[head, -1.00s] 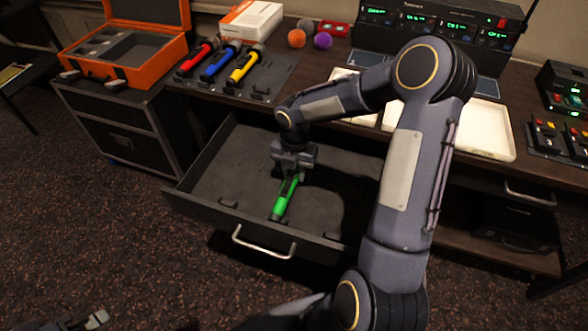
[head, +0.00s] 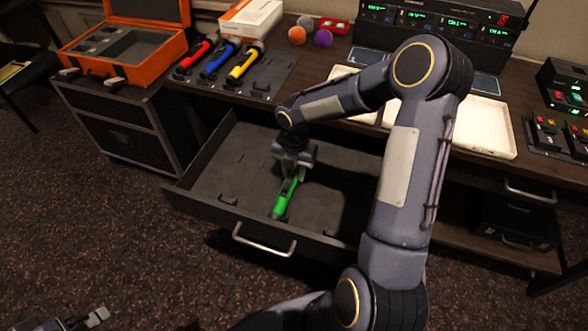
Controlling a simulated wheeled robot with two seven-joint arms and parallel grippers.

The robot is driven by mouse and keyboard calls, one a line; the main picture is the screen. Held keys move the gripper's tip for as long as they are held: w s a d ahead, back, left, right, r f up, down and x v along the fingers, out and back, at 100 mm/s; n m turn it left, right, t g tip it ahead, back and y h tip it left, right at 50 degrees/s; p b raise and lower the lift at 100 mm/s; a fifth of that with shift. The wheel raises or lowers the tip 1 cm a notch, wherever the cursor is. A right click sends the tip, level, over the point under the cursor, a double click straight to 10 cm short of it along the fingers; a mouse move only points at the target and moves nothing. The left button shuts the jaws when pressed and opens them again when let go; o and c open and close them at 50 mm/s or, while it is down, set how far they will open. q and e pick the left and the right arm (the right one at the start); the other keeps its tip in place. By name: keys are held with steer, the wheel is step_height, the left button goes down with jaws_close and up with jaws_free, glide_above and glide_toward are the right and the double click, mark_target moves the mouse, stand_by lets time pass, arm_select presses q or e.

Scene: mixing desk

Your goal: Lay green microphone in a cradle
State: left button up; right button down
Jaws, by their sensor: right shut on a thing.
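The green microphone (head: 284,201) lies in the open drawer (head: 207,205), towards its front. My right gripper (head: 292,174) reaches down into the drawer and is shut on the upper part of the microphone, hiding its far end. Red (head: 198,54), blue (head: 220,62) and yellow (head: 243,67) microphones lie side by side on a dark cradle mat (head: 284,73) on the desk. To the right of the yellow one, the mat has an empty cradle (head: 262,88). My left gripper (head: 95,318) shows only partly at the bottom left corner.
An open orange case (head: 128,72) stands on the cabinet at the left. A white box (head: 251,17), orange and purple balls (head: 322,39), a pale tray (head: 486,135) and a receiver rack (head: 430,22) are on the desk. My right arm spans the drawer's right side.

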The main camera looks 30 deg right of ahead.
steer(key=shift+w+d, duration=0.15)
steer(key=shift+d, duration=0.05)
stand_by(0.6)
steer(key=shift+r+p, duration=0.1)
steer(key=shift+p, duration=0.35)
steer(key=shift+f+b, duration=0.5)
steer(key=shift+f, duration=0.3)
stand_by(0.6)
stand_by(0.4)
steer(key=c, duration=0.9)
jaws_free()
steer(key=shift+c, duration=0.2)
steer(key=shift+o, duration=0.4)
steer(key=o, duration=0.3)
